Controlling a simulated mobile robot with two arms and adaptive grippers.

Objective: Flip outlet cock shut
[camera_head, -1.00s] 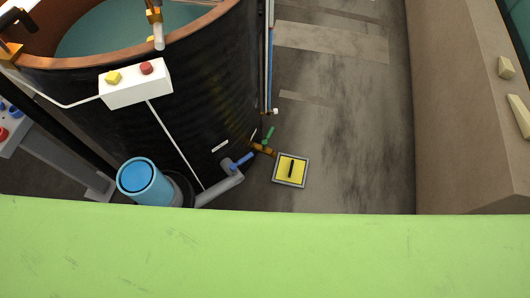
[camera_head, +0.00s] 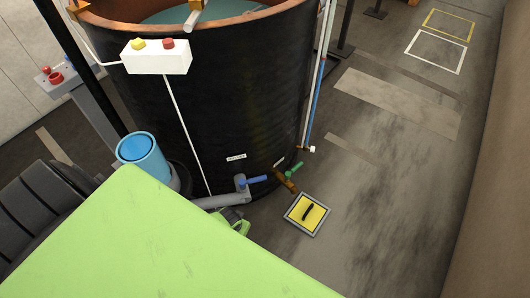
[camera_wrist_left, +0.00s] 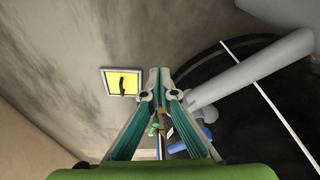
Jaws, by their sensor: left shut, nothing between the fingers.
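Two cocks show low on the black tank (camera_head: 215,110) in the head view. One is a brass cock (camera_head: 288,184) with a green lever (camera_head: 294,170) lying roughly across its body. The other is on a grey pipe (camera_head: 215,201) and has a blue lever (camera_head: 253,181) pointing right. I cannot read the labels to tell which is the outlet cock. My left gripper (camera_wrist_left: 159,74) is shut and empty in the left wrist view, with both cocks partly seen between and behind its fingers. In the head view only a green bit of it shows below the grey pipe; its fingertips are hidden. My right gripper is not in view.
A yellow floor plate (camera_head: 307,214) with a black handle lies right of the cocks. A blue cylinder (camera_head: 142,156) stands left, and a white button box (camera_head: 156,57) hangs on the tank. The floor to the right is mostly clear. A large green surface fills the foreground.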

